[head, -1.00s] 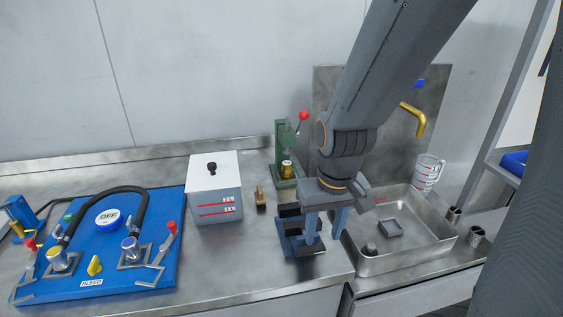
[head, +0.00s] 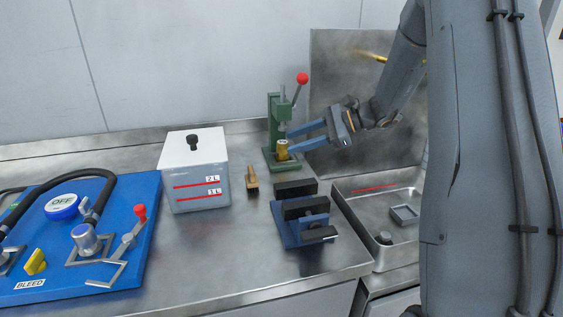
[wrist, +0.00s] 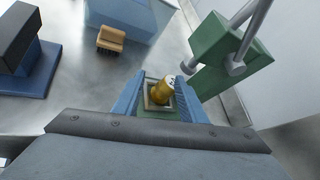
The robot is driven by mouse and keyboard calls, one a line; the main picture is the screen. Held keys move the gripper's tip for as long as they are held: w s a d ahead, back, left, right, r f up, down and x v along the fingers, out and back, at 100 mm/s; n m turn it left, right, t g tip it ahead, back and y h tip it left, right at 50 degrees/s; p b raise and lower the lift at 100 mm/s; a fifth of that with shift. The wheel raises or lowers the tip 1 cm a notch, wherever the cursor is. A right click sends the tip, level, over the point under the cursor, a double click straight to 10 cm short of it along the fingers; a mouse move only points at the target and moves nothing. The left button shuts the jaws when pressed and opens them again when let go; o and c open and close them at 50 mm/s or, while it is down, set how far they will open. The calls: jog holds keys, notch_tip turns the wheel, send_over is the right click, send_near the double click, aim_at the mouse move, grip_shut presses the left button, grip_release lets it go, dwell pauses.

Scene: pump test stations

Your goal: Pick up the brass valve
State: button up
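The brass valve (head: 282,150) is a small gold cylinder with a pale marked top. It stands in the green lever press (head: 272,122), at the foot of its column. In the wrist view the brass valve (wrist: 160,94) sits in a square seat, tilted in the picture. My gripper (head: 290,140) reaches in from the right, nearly level, with its blue fingers at the valve. In the wrist view my gripper (wrist: 160,80) is open, one finger on each side of the valve, with gaps visible.
The press's red-knobbed lever (head: 302,78) rises above my fingers. A metal sink (head: 365,220) is at right, a blue pump board (head: 140,255) at left.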

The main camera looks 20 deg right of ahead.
jog(key=w+f+y, duration=0.1)
jog(key=w+f+m+y+b, duration=0.1)
jog(key=shift+w+d+m, duration=0.3)
jog(key=shift+d, duration=0.1)
jog(key=shift+w+a+f+m+y, duration=0.1)
jog(key=shift+w+f+m+y, duration=0.2)
jog(key=shift+y, duration=0.4)
jog(key=shift+w+a+f+m+g+y, duration=0.15)
jog(key=shift+f+m+y, duration=0.1)
jog(key=shift+y, duration=0.3)
jog(key=shift+s+a+f+m+g+y, duration=0.15)
jog(key=shift+f+y, duration=0.1)
jog(key=shift+y, duration=0.3)
jog(key=shift+w+p+x, duration=0.15)
jog(key=shift+p+x, duration=0.15)
jog(key=shift+x, duration=1.65)
jog(key=shift+w+p+x, duration=0.15)
jog(key=shift+p+x, duration=0.1)
jog(key=shift+x, duration=1.7)
jog(key=shift+d, duration=0.1)
jog(key=shift+c, duration=0.4)
grip_shut()
jog(key=shift+r, duration=0.1)
